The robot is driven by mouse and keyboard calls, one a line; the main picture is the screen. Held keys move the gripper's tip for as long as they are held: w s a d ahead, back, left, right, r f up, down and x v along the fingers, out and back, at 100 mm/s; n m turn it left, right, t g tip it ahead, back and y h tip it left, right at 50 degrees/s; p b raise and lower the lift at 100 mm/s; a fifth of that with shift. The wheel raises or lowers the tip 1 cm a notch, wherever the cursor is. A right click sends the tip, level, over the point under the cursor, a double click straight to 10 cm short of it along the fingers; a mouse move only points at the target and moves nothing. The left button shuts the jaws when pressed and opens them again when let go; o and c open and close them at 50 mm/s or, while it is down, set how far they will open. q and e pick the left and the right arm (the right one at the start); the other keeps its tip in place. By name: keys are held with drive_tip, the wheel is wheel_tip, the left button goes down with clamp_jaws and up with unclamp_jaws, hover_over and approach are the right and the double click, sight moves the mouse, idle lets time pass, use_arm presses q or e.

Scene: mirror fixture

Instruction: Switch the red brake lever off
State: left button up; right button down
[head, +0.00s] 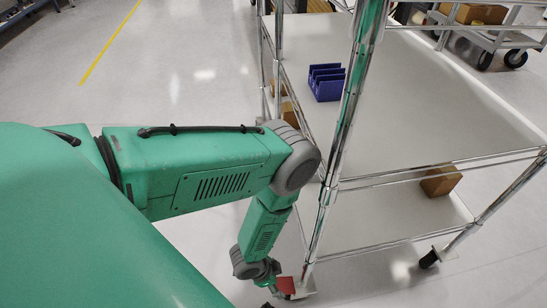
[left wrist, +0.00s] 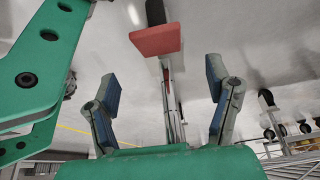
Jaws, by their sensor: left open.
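The red brake lever (head: 286,285) sits low on the caster at the foot of the cart's near chrome post. In the left wrist view the red lever (left wrist: 156,40) is a flat plate beyond the fingertips, between their lines, in front of a dark wheel (left wrist: 155,11). My left gripper (head: 270,282) reaches down close beside the lever in the head view. In the left wrist view my left gripper (left wrist: 162,78) is open, with empty space between its blue pads. The lever appears apart from the fingers. The right gripper is not in view.
The chrome post (head: 345,120) rises right beside my left arm. The wire cart has a white upper shelf (head: 420,100) with a blue bin (head: 326,82), and a lower shelf (head: 390,215) with a cardboard box (head: 440,181). The floor left of the cart is clear.

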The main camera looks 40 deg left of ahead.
use_arm(q)
drive_tip(key=shift+v, duration=1.8)
